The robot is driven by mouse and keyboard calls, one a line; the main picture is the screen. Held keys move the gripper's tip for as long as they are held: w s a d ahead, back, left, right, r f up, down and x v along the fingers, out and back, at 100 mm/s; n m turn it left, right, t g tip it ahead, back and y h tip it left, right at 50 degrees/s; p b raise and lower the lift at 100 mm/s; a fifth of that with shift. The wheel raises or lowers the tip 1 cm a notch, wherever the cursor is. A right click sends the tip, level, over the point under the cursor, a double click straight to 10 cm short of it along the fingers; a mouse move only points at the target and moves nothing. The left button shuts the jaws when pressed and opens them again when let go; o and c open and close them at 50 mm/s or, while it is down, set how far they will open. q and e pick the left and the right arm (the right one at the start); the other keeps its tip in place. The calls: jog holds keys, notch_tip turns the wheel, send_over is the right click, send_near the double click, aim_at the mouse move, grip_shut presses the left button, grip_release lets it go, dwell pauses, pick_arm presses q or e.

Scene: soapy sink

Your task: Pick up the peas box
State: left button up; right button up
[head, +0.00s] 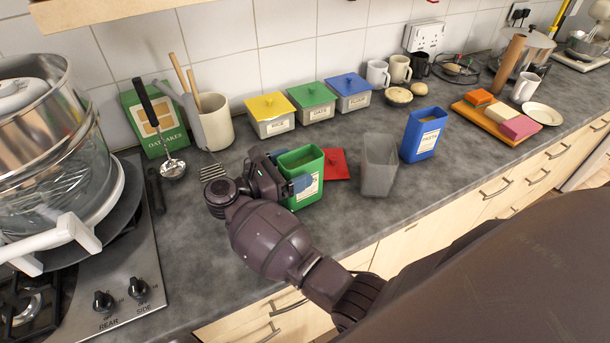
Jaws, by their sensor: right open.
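The green open-topped box (309,190) stands upright on the grey worktop; it has a white label too small to read surely, and I take it for the peas box. My right gripper (291,170) is at its left side, with its blue-grey fingertips on either side of the box's near left part. The jaws are open; I cannot tell whether a finger touches the box. The gripper hides part of the box's left side. My left gripper is not in view.
A red lid (336,164) lies just behind the green box. A clear grey container (379,168) and a blue box (423,134) stand to its right. Lidded tins (270,116) and a utensil pot (215,124) stand behind. The hob (120,270) is at left.

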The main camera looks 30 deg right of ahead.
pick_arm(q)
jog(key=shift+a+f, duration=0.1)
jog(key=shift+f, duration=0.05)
pick_arm(e)
jog(key=shift+a, duration=0.1)
jog(key=shift+c, duration=0.4)
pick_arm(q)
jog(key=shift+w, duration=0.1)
pick_arm(e)
jog(key=c, duration=1.5)
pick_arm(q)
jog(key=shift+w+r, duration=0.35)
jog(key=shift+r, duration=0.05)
pick_arm(e)
notch_tip(320, 180, up, 25)
jog(key=shift+r, duration=0.1)
pick_arm(q)
jog(key=shift+b, duration=0.3)
